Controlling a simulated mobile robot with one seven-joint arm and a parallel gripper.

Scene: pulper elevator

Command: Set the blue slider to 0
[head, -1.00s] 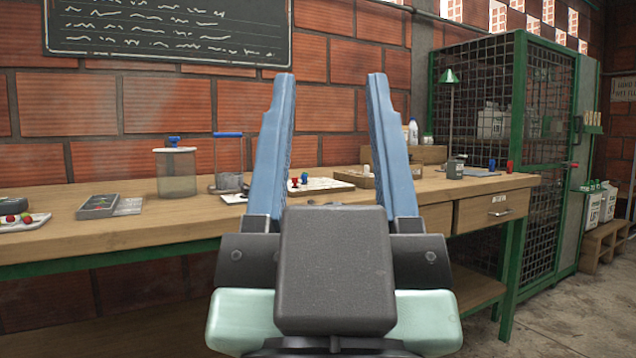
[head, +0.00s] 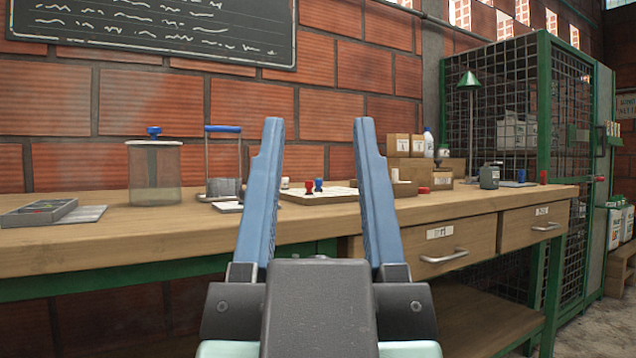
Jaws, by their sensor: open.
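My gripper (head: 318,122) is open and empty, its two blue fingers pointing up and forward in front of the workbench. No slider can be made out for certain. A small blue peg-like piece (head: 319,186) stands beside a red one (head: 309,185) on a light board (head: 340,193), seen between the fingers and behind them. It is too small to tell whether it is a slider. No scale or 0 mark is readable. The gripper touches none of these pieces.
The wooden workbench (head: 130,238) carries a blue-knobbed jar (head: 154,175), a blue-handled press (head: 222,165), a dark grey case (head: 40,212), and boxes (head: 410,171). Drawers (head: 455,245) are at its front right. A green mesh cage (head: 505,110) stands at right; a brick wall is behind.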

